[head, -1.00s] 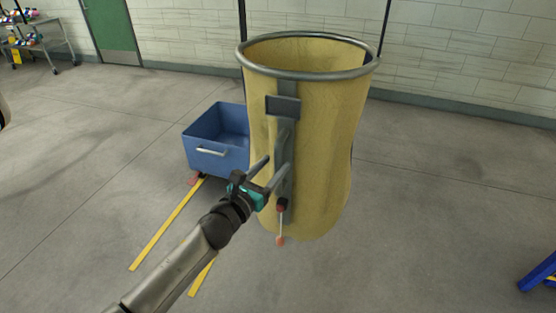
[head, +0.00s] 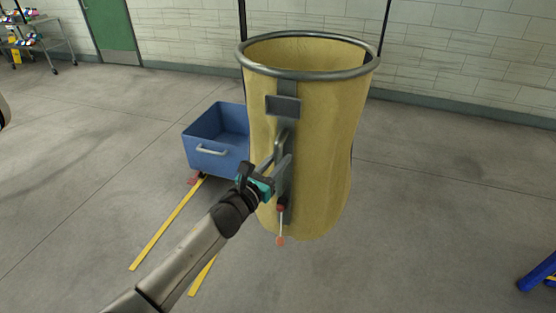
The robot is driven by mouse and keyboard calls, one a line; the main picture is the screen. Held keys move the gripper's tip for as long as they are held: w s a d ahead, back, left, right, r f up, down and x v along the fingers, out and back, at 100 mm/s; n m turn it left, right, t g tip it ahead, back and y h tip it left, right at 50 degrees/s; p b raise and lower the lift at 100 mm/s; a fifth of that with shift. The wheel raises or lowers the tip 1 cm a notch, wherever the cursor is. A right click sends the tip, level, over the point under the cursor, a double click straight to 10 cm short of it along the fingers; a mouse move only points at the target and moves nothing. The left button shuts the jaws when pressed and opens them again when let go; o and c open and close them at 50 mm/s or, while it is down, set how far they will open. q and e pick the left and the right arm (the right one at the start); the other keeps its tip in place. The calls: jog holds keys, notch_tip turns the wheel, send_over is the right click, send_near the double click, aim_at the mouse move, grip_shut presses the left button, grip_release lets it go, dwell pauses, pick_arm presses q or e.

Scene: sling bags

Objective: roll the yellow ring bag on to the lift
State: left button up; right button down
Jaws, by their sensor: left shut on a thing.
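The yellow ring bag (head: 325,140) is upright in the middle of the head view, with a round grey metal ring at its open top. Dark straps rise from both sides of the ring and leave the top of the view. A grey strip with a plate and a handle (head: 283,138) runs down its near side. My left gripper (head: 275,168) is at this handle, its fingers closed together on it. A red fitting with a cord and orange end hangs below. My right gripper is not in view. I cannot make out the lift.
A blue bin (head: 212,160) stands behind the bag to the left. A rack (head: 40,45) stands by the green door (head: 111,30). A blue leg (head: 538,272) shows at lower right.

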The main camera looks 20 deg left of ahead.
pick_arm(q)
grip_shut()
dwell(0.8)
